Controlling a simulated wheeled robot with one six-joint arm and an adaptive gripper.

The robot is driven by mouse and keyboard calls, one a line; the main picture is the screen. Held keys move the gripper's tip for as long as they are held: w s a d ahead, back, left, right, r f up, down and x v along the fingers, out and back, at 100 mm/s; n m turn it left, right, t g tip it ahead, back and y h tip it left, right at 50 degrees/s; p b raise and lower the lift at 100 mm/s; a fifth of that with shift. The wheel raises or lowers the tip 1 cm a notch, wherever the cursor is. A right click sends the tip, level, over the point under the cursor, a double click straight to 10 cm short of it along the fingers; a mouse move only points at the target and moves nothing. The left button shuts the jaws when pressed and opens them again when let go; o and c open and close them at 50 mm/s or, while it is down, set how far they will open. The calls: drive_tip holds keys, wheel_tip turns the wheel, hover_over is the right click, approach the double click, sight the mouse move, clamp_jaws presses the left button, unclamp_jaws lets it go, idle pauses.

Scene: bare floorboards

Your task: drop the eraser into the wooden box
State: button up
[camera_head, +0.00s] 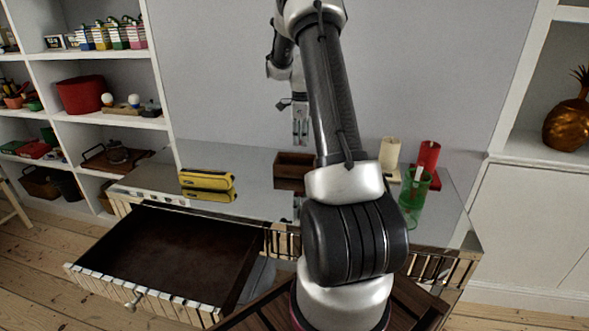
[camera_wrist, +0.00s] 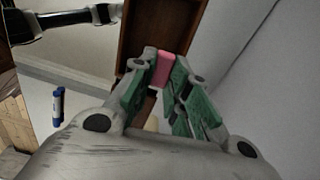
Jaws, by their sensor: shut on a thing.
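The eraser (camera_wrist: 163,66) is a small pink block between the green finger pads of my gripper (camera_wrist: 165,84) in the wrist view. My gripper is shut on it. The wooden box (camera_wrist: 127,44) is brown and shows just beyond the eraser in the wrist view. In the head view the wooden box (camera_head: 292,170) stands on the glossy table top, partly hidden by my arm on its right. My gripper (camera_head: 300,136) points down above the table near the box, apart from it. The eraser is too small to make out in the head view.
A yellow case (camera_head: 207,180) lies left on the table (camera_head: 245,168). An open, empty-looking drawer (camera_head: 165,250) juts out in front. A green cup (camera_head: 413,187), a red candle (camera_head: 428,155) and a cream candle (camera_head: 390,152) stand right. A blue marker (camera_wrist: 58,105) shows in the wrist view.

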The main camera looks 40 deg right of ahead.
drive_tip(key=shift+f, duration=0.1)
drive_tip(key=o, duration=0.8)
wheel_tip(320, 180, up, 12)
idle(0.6)
